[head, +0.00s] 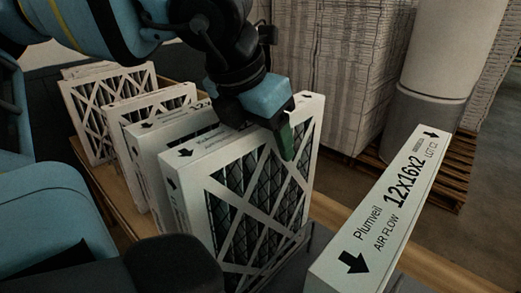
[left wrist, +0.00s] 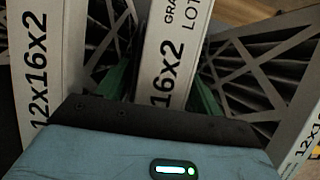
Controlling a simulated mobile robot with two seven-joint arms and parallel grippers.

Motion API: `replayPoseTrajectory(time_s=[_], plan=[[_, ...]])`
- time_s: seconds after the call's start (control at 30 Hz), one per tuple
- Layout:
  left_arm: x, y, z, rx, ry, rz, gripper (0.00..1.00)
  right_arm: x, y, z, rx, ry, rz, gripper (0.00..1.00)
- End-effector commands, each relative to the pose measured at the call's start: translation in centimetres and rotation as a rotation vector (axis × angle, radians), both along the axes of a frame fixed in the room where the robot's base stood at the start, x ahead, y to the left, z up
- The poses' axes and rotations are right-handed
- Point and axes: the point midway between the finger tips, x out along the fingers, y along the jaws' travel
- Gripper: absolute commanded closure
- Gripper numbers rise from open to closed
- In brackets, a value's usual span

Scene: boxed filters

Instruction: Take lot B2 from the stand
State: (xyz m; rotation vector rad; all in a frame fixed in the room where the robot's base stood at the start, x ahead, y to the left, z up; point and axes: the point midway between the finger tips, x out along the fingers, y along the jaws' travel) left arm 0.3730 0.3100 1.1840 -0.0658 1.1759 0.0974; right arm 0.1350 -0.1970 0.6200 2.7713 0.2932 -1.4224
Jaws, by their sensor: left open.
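Several white cardboard-framed pleated filters stand on edge in a row. My left gripper (head: 277,125) is open, pointing down at the top edge of the large front filter (head: 250,195) in the head view. One green-padded finger shows before that filter's face; the other is hidden. In the left wrist view, the fingers sit on either side of a filter (left wrist: 165,60) marked "16x2" and "LOT"; its lot code is cut off, so I cannot tell whether it is B2. The right gripper is not in view.
More filters (head: 105,115) stand at the left. Stacked white goods (head: 335,70) and a wrapped column (head: 435,70) on pallets stand behind.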

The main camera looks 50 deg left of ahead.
Motion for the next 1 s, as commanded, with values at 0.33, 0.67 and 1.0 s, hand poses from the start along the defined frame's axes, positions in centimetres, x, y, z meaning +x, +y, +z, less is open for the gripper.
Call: replayPoseTrajectory(time_s=[0.33, 0.67, 1.0], plan=[[-0.01, 0.01, -0.12, 0.0, 0.0, 0.0, 0.34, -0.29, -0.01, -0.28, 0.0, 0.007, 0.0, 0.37], [-0.01, 0.0, -0.1, 0.0, 0.0, 0.0, 0.56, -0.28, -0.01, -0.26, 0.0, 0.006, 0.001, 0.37], [-0.01, 0.0, -0.11, 0.0, 0.0, 0.0, 1.0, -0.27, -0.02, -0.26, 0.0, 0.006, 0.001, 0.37]])
